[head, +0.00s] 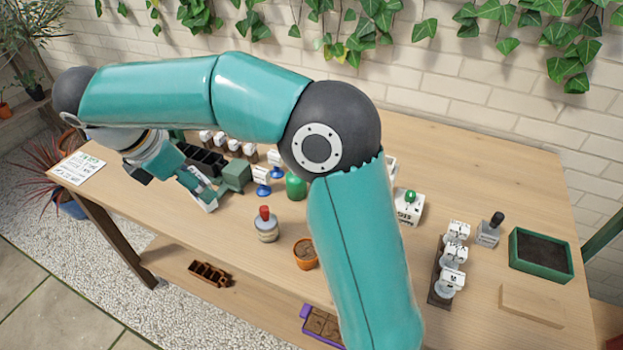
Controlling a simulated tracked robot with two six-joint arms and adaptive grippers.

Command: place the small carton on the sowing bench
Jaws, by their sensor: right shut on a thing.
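My right arm reaches across the wooden sowing bench (470,170) to its left part. My right gripper (214,188) is shut on a small dark green box (236,176), which looks like the small carton. I cannot tell whether the box touches the bench top. A white piece (207,204) shows just below the fingers, and I cannot tell what it is. My left gripper is not in view.
Near the box are a black tray (205,161), blue-based labelled stands (262,182) and a green rounded object (296,186). A red-topped bottle (266,227) and terracotta pot (305,254) stand in front. A green planter (540,255) is at right. The bench's front left is clear.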

